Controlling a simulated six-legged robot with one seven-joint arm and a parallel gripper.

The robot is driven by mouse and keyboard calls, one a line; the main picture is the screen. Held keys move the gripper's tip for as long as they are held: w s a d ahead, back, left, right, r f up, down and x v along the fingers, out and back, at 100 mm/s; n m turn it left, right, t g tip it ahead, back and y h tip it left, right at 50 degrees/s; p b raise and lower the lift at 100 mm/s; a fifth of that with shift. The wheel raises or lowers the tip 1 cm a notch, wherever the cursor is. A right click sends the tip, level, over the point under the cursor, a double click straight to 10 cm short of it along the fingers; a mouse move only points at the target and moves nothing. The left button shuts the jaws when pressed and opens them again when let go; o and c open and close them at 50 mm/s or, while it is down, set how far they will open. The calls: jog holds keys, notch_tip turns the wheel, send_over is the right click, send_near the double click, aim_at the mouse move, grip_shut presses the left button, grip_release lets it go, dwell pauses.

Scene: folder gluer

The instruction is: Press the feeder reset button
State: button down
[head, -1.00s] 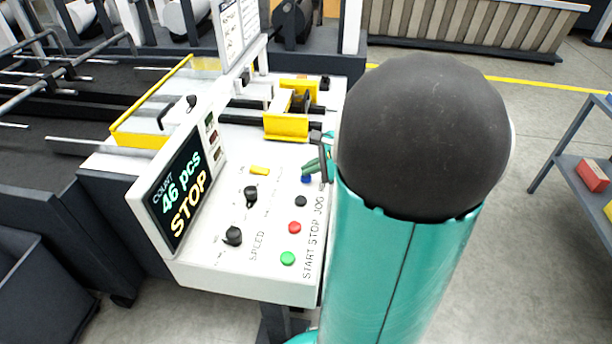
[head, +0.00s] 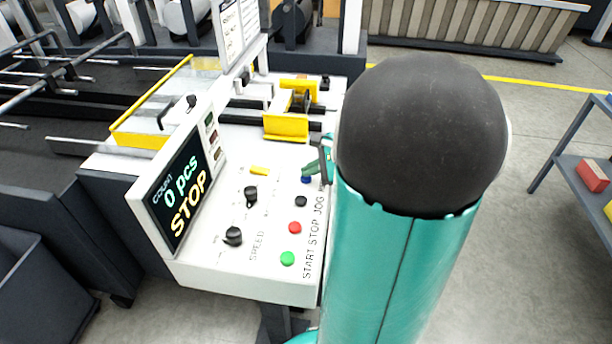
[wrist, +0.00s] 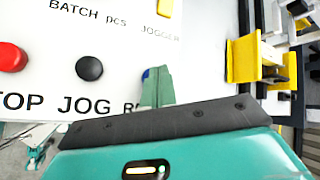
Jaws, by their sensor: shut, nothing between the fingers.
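The blue button (head: 306,180) sits on the white control panel, past the black JOG button (head: 301,201). In the wrist view only a sliver of the blue button (wrist: 147,74) shows beside my fingertips, and its label is hidden after an "R". My gripper (head: 310,169) is shut and empty, its green fingertips right at the blue button. Whether they touch it or hover just above, I cannot tell. The display (head: 178,190) reads "COUNT 0 pcs" and "STOP".
The red STOP button (head: 295,228) and green START button (head: 288,258) lie nearer on the panel. Black knobs (head: 234,236) and a yellow switch (head: 259,171) are to their left. A yellow bracket (head: 286,127) stands behind the blue button.

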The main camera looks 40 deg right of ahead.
aim_at(310, 179)
jog(key=shift+r, duration=0.8)
jog(key=shift+r, duration=2.5)
